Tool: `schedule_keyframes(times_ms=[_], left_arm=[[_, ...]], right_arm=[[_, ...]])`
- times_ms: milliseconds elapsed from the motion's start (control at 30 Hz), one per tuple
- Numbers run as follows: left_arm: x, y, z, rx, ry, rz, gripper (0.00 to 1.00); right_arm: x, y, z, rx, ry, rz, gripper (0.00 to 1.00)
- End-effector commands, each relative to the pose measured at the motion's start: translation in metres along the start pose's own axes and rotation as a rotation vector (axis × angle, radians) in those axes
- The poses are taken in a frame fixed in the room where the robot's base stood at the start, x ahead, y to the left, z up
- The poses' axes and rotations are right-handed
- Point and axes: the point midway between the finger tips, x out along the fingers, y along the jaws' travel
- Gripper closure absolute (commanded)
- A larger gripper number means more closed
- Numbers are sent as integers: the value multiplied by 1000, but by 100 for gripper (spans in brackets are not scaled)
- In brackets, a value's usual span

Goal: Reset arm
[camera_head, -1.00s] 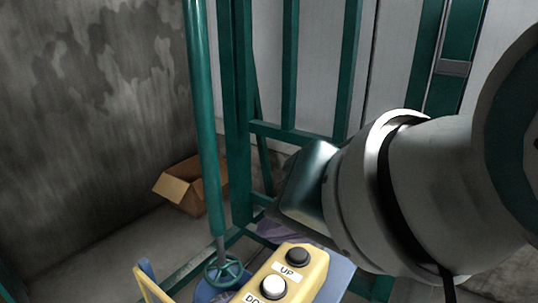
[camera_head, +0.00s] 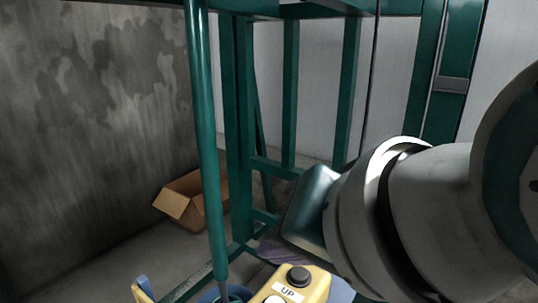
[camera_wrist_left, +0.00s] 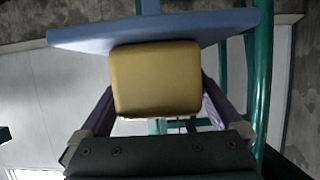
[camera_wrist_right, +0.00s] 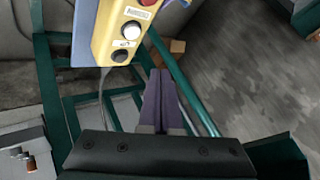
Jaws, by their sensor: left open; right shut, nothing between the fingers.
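My right arm crosses the right side of the head view, its wrist near the green frame. My right gripper (camera_wrist_right: 158,85) is shut and empty in the right wrist view, its purple fingers together just below and beside a yellow control box (camera_wrist_right: 121,30). That box has red, white and black buttons. It also shows at the bottom of the head view (camera_head: 318,286), with an UP label. My left gripper (camera_wrist_left: 160,112) is open in the left wrist view, its fingers on either side of a yellow block under a blue plate (camera_wrist_left: 160,28). I cannot tell whether they touch it.
A green metal frame (camera_head: 240,130) with upright posts stands in front, with a green beam (camera_head: 120,3) along the top. An open cardboard box (camera_head: 190,203) lies on the floor by the stained grey wall (camera_head: 110,100).

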Motion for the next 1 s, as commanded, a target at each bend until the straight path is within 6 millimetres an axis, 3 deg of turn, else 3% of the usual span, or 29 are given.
schedule_keyframes(times_ms=[333,633,767,833,1000], left_arm=[[-76,1,1,2,-4,2,0],[-103,3,-6,-1,-25,14,0],[-111,8,-19,-11,-140,41,0],[-121,6,-25,-28,-251,34,0],[-161,-17,-25,-123,-545,-92,0]], right_arm=[[0,0,0,0,0,0,100],[-6,8,2,-12,-12,20,100],[-27,38,13,-70,-55,88,100],[-46,63,24,-126,-99,148,100],[-98,119,51,-284,-217,276,100]])
